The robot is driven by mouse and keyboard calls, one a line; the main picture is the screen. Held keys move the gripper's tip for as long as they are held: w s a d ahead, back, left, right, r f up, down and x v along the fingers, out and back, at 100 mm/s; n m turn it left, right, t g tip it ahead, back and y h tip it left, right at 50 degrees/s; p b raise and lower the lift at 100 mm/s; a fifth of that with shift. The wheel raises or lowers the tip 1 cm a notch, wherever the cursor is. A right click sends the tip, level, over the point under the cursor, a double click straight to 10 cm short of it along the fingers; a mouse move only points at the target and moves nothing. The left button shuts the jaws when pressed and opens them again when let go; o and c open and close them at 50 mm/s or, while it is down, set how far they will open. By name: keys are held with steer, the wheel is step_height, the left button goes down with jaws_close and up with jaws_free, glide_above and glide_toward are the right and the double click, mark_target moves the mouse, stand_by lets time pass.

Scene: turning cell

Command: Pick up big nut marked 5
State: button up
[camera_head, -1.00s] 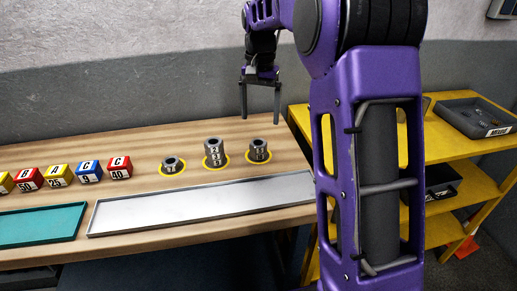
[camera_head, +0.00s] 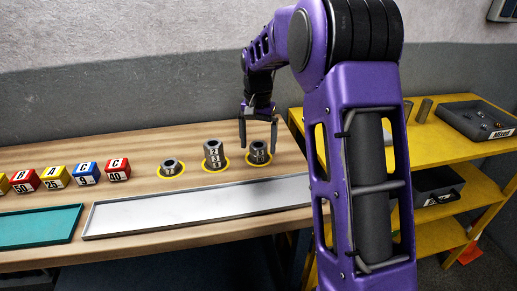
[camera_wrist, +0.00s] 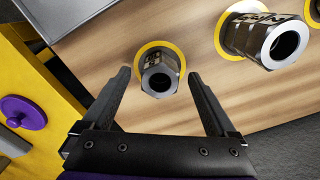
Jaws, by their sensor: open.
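My gripper (camera_head: 258,135) is open and empty, pointing down over the right-hand nut stack (camera_head: 259,152). Its fingertips stand at either side of the top of that stack. In the wrist view the stack's top grey hex nut (camera_wrist: 158,67) lies between the fingers (camera_wrist: 160,76), with a gap on each side. The digits on that stack are too small to read surely, so I cannot tell which nut bears 5. A taller middle stack (camera_head: 214,156), with a 2 on its top nut, and a low left nut (camera_head: 171,168) stand on yellow rings.
A long pale tray (camera_head: 195,208) lies in front of the nuts, with a teal tray (camera_head: 40,226) to its left. Coloured lettered blocks (camera_head: 87,174) stand at left. Yellow shelves (camera_head: 425,146) are at right. The wooden bench (camera_head: 140,150) behind the nuts is clear.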

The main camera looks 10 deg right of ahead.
jaws_close()
stand_by(0.3)
steer(key=shift+r, duration=0.1)
